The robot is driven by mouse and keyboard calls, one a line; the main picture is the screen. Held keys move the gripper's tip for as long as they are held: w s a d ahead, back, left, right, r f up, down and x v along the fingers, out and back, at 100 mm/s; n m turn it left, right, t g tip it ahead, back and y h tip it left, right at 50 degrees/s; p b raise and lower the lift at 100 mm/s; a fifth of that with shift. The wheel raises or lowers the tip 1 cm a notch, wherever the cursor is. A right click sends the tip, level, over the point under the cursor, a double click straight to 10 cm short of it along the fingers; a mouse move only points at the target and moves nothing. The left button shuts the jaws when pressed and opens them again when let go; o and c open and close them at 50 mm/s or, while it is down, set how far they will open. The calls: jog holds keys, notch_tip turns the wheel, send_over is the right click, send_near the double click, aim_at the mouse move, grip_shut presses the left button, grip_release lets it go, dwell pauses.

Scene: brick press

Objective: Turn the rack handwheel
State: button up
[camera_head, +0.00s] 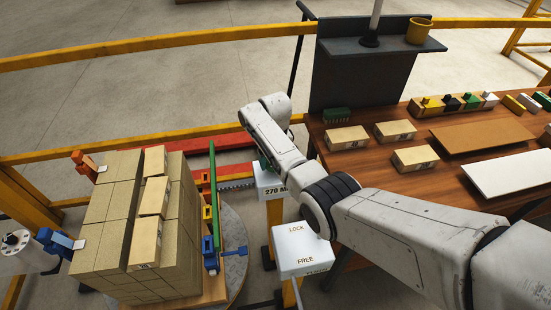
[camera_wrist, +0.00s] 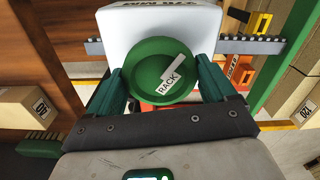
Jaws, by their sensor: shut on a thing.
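The rack handwheel is a green round wheel (camera_wrist: 150,75) with a white pointer and a RACK label, on the front of a white box (camera_wrist: 165,22). In the wrist view my gripper (camera_wrist: 162,78) has its two green fingers on the left and right of the wheel's rim, shut on it. A toothed grey rack bar (camera_wrist: 262,44) runs sideways behind the box. In the head view the white box (camera_head: 275,188) reads "270 M…" and the rack bar (camera_head: 237,184) reaches left from it. My arm hides the wheel and most of the gripper there.
A white LOCK/FREE box (camera_head: 303,250) stands close to my arm. A brick stack (camera_head: 130,220) with coloured clamps is at left. A wooden table (camera_head: 375,180) with loose bricks and a dark upright panel (camera_head: 360,75) is at right. Yellow rails (camera_head: 170,40) bound the area.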

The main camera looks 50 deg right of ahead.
jog(key=m, duration=0.3)
jog(key=shift+r+m, duration=0.1)
jog(key=shift+m, duration=0.3)
jog(key=m, duration=0.4)
jog(key=shift+m, duration=0.3)
jog(key=m, duration=0.4)
jog(key=shift+b, duration=0.35)
jog(key=m, duration=0.4)
jog(key=shift+w, duration=0.1)
jog(key=m+b, duration=0.1)
jog(key=m, duration=0.3)
jog(key=shift+m, duration=0.3)
jog(key=m+b, duration=0.1)
jog(key=m, duration=0.2)
jog(key=shift+m, duration=0.3)
jog(key=m+b, duration=0.1)
jog(key=m, duration=0.3)
jog(key=shift+b, duration=0.3)
jog(key=shift+m+b, duration=0.6)
jog(key=shift+m, duration=1.7)
